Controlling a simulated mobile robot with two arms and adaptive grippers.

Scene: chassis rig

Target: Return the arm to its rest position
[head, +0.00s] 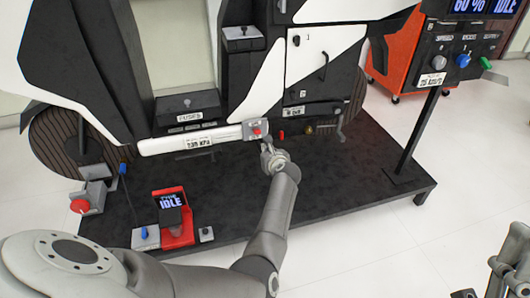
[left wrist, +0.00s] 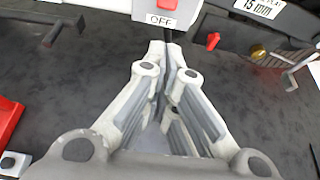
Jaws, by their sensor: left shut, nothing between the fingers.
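My left arm (head: 282,205) reaches from the lower left across the black platform to the front of the chassis rig. My left gripper (head: 266,146) is at its end, just below a small box with a red switch (head: 257,131). In the left wrist view the left gripper (left wrist: 166,48) has its fingers together with nothing between them. The fingertips are close under the plate marked OFF (left wrist: 162,19), below the red switch (left wrist: 168,4); I cannot tell whether they touch. Part of my right gripper (head: 510,262) shows at the lower right edge, cut off, its jaws unclear.
The black platform (head: 330,205) carries a red-framed IDLE display (head: 174,215) and a red-knobbed unit (head: 90,200) at left. A post with a control panel (head: 460,60) stands at right, before an orange cabinet (head: 398,55). A red lever (left wrist: 213,41) is near the left gripper.

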